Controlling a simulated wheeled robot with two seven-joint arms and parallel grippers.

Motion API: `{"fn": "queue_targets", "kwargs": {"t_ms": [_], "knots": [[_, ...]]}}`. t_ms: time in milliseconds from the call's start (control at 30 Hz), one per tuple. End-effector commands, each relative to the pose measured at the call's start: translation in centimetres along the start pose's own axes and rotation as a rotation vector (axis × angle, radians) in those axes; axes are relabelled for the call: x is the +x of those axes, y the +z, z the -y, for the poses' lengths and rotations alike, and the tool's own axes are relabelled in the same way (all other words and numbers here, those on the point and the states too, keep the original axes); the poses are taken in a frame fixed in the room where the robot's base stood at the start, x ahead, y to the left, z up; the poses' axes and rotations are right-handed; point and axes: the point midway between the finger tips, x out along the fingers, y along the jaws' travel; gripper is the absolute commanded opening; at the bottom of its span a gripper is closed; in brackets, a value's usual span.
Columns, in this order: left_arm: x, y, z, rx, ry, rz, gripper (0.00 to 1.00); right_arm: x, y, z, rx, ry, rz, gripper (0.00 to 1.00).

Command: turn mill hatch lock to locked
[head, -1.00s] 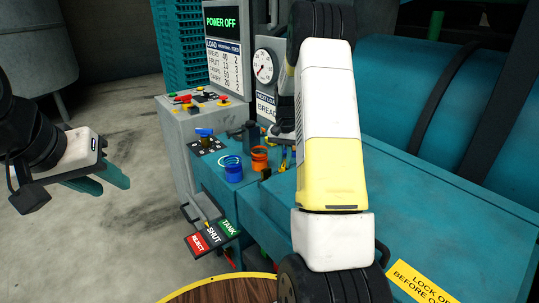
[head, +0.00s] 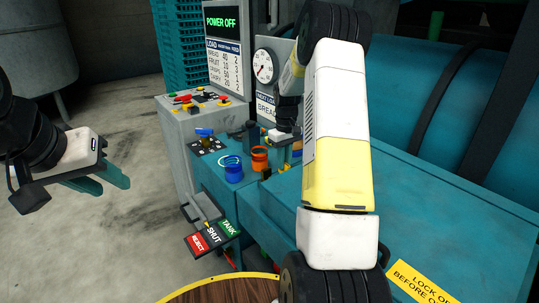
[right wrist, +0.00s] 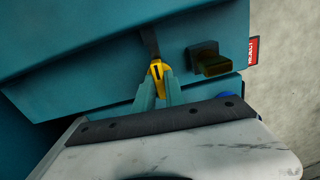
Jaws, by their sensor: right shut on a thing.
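The mill hatch lock's yellow handle (right wrist: 156,69), with a dark mark on it, shows in the right wrist view at the end of a dark strap or bar on the teal housing. My right gripper (right wrist: 160,91) has its teal fingers closed around it. In the head view my right arm hides most of this area, and the handle cannot be made out clearly there. My left gripper (head: 101,181) hangs at the left over the floor, empty, with its fingers apart.
A dark block-shaped knob (right wrist: 208,60) sits close to the right of the handle. Blue (head: 232,169) and orange (head: 259,158) cups stand on the teal ledge. The screen (head: 221,22) reads POWER OFF.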

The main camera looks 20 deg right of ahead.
Motion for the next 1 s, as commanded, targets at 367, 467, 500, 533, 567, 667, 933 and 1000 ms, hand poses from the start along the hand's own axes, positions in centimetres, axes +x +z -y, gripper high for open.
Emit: {"fn": "queue_targets", "kwargs": {"t_ms": [367,467,500,533,567,667,933,1000], "knots": [[0.00,0.00,0.00,0.000,0.000,0.000,0.36,-0.12,-0.08,-0.06,-0.076,0.002,-0.003,0.00],[0.00,0.00,0.00,0.000,0.000,0.000,0.36,-0.12,-0.08,-0.06,-0.079,0.002,-0.003,0.00],[0.00,0.00,0.00,0.000,0.000,0.000,0.36,-0.12,-0.08,-0.06,-0.079,0.002,-0.003,0.00],[0.00,0.00,0.00,0.000,0.000,0.000,0.36,-0.12,-0.08,-0.06,-0.079,0.002,-0.003,0.00],[0.00,0.00,0.00,0.000,0.000,0.000,0.36,-0.12,-0.08,-0.06,-0.079,0.002,-0.003,0.00],[0.00,0.00,0.00,0.000,0.000,0.000,0.36,-0.12,-0.09,-0.06,-0.079,0.002,-0.003,0.00],[0.00,0.00,0.00,0.000,0.000,0.000,0.36,-0.07,-0.06,-0.03,-0.078,0.001,-0.002,0.36],[0.00,0.00,0.00,0.000,0.000,0.000,0.36,-0.06,-0.04,-0.03,-0.077,0.001,-0.001,0.36]]}}
